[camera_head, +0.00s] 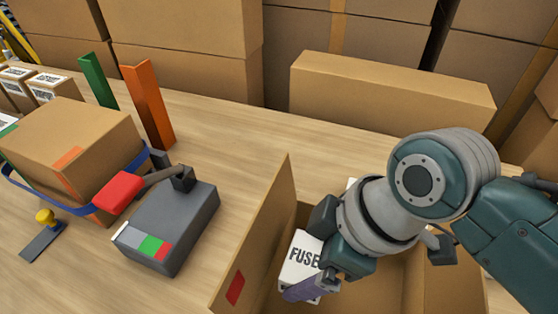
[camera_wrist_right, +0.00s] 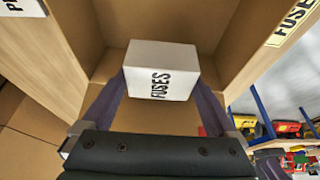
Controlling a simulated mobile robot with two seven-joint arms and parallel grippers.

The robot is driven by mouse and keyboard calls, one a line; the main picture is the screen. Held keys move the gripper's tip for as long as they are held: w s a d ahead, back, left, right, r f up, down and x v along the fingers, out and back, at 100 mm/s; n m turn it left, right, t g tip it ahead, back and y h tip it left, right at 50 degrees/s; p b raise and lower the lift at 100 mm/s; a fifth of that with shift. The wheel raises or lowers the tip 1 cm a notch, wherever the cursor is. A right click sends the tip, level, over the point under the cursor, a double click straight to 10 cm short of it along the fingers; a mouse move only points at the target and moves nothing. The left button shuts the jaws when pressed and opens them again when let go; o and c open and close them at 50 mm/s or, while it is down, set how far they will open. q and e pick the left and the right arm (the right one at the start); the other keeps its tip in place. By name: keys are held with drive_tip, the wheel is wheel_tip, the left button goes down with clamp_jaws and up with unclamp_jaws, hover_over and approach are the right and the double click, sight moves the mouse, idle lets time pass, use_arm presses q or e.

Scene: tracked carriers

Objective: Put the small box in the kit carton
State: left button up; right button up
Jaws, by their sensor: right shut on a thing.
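The small box (camera_head: 301,258) is white with "FUSES" printed on it. My right gripper (camera_head: 312,277) is shut on it, and in the right wrist view the box (camera_wrist_right: 160,72) sits between the two purple fingers (camera_wrist_right: 160,88). The kit carton (camera_head: 262,237) is an open brown carton at the front right, its left flap raised and marked with a red patch. The gripper and box are over its opening, near the left side; I cannot tell whether the box touches the bottom. My right arm hides much of the carton.
A grey device (camera_head: 172,222) with a red-ended handle stands left of the carton. Farther left is a strapped brown box (camera_head: 70,150), with green (camera_head: 97,80) and orange (camera_head: 148,105) uprights behind it. A long brown box (camera_head: 390,90) lies behind the carton. Bare wood lies between.

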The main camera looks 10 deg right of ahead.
sight(306, 271)
wheel_tip(306, 271, down, 4)
drive_tip(key=shift+r+b, duration=0.15)
drive_tip(key=shift+b, duration=0.25)
drive_tip(key=shift+f+b, duration=0.65)
drive_tip(key=shift+f, duration=1.15)
drive_tip(key=shift+f, duration=0.2)
drive_tip(key=o, duration=1.1)
drive_tip(key=shift+o, duration=0.2)
drive_tip(key=shift+r, duration=0.15)
drive_tip(key=shift+r, duration=0.3)
drive_tip(key=p+v, duration=0.4)
drive_tip(key=v, duration=0.7)
drive_tip(key=shift+d+r, duration=0.2)
drive_tip(key=shift+r, duration=0.05)
